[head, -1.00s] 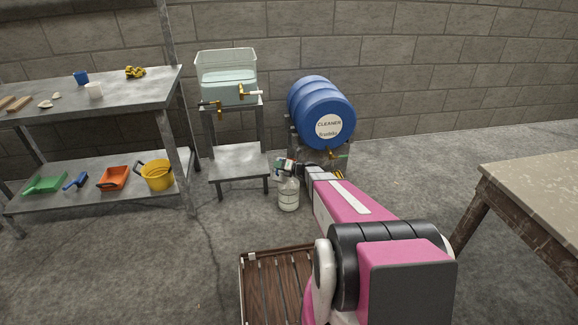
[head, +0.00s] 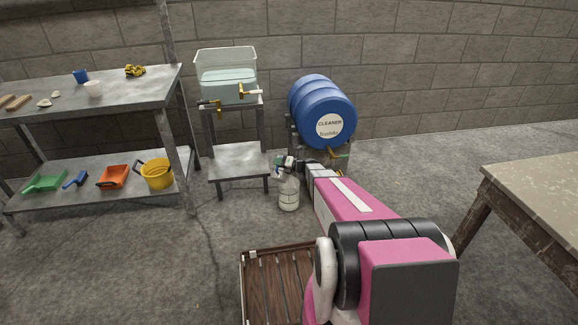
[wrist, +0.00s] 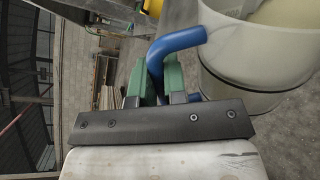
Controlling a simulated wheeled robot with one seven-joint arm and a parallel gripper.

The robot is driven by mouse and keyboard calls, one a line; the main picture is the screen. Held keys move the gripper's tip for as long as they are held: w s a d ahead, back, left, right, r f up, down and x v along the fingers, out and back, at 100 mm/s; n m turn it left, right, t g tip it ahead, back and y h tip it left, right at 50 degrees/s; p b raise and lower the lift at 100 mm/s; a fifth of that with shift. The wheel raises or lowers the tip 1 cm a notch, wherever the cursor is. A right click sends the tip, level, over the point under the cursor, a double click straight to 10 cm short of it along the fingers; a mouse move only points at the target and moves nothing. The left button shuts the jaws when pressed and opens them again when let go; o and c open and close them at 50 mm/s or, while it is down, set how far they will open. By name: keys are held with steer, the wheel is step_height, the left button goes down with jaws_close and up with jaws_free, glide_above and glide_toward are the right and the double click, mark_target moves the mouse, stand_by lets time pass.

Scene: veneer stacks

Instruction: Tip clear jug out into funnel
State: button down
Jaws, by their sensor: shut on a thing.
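My gripper (wrist: 165,80) has its green fingers closed on the blue handle (wrist: 178,43) in the wrist view. The handle runs right toward a pale, see-through vessel (wrist: 255,75), which seems to be the clear jug. The jug is hard to make out there among the gripper parts. I cannot pick out the funnel for sure; the bottle's top is partly hidden by the gripper.
A blue cleaner drum (head: 322,110) lies on a stand just behind my gripper. A clear tank (head: 226,72) with brass taps stands on a metal stand (head: 238,160). A shelf table (head: 130,92) is at left, a wooden table (head: 530,185) at right, a slatted crate (head: 262,254) in front.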

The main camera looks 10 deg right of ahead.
steer(key=shift+w+d+r+m, duration=0.25)
steer(key=shift+w+r+m, duration=0.3)
steer(key=shift+r, duration=0.2)
stand_by(0.8)
